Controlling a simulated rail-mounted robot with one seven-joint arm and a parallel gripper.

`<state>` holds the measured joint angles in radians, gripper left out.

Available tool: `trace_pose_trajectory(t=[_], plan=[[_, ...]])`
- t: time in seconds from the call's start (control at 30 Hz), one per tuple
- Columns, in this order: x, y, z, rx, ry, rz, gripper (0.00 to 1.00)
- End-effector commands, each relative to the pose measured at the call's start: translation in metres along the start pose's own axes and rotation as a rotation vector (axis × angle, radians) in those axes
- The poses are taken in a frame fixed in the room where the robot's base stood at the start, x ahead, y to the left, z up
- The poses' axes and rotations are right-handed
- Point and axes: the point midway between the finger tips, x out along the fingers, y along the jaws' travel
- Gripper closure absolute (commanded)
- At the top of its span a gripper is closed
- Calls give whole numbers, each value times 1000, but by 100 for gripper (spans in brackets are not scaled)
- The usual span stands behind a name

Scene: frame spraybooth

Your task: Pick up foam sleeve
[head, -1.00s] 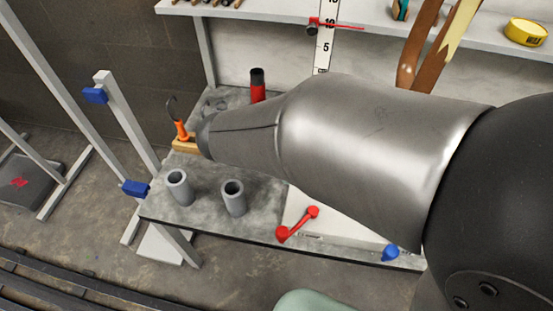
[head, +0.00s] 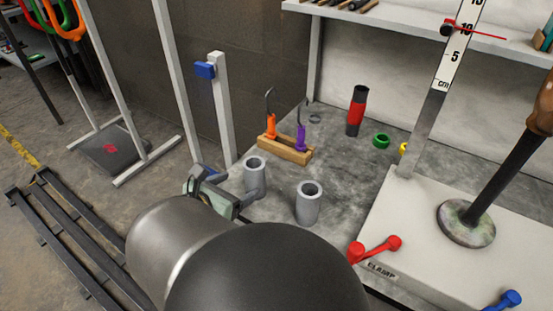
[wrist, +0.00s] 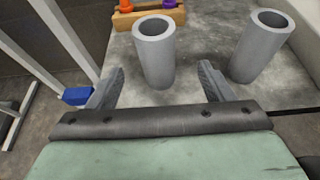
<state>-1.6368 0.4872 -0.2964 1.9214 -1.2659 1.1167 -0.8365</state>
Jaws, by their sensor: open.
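Two grey foam sleeves, hollow tubes, stand upright on the grey worktop: a left one (head: 256,172) and a right one (head: 308,205). The wrist view shows the left sleeve (wrist: 154,52) straight ahead and the right sleeve (wrist: 259,47) to the right. My gripper (head: 236,183) is open at the worktop's near left edge, beside the left sleeve. In the wrist view my gripper (wrist: 161,70) has its fingers to either side of the left sleeve's lower part, with gaps showing. How deep the sleeve sits between them is unclear.
A wooden block (head: 286,150) with orange-handled and purple-handled hooks stands behind the sleeves. A red and black cylinder (head: 357,112) and a green ring (head: 381,141) are farther back.

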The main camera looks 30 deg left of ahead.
Motion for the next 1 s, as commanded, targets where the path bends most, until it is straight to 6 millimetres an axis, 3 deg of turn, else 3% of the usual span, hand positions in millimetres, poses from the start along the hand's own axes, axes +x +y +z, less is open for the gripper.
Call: trace_pose_trajectory(t=[0.1,0.37,0.63,0.97,1.0], plan=[[23,-1,-3,1,-1,-3,25],[42,0,-2,-1,-1,-2,25],[80,4,-6,2,-1,-3,25],[88,4,-2,0,0,-1,25],[88,4,-2,0,0,-1,31]])
